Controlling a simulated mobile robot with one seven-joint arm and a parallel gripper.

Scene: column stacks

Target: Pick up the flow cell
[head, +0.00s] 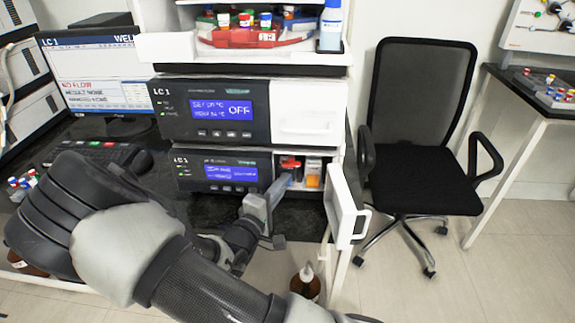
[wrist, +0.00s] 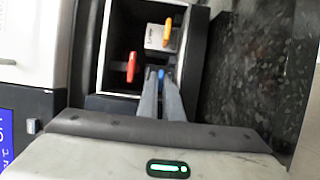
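An open compartment in the lower LC module holds small fittings. In the wrist view I see a pale block with lettering (wrist: 158,36) and an orange part (wrist: 168,28), a red part (wrist: 131,68) to the left, and a small blue part (wrist: 161,73) at my fingertips. Which of these is the flow cell I cannot tell for certain. My gripper (wrist: 160,78) reaches into the compartment mouth, its fingers close together around or just before the blue part. Whether they grip it is unclear. In the head view my gripper (head: 282,183) is at the compartment, next to an orange-and-white item (head: 313,172).
The compartment's white door (head: 343,206) stands open to the right of my gripper. The upper module (head: 240,111) overhangs above. A brown bottle (head: 305,283) stands below. Dark bench surface (wrist: 235,85) lies beside the compartment. A black chair (head: 420,150) is farther right.

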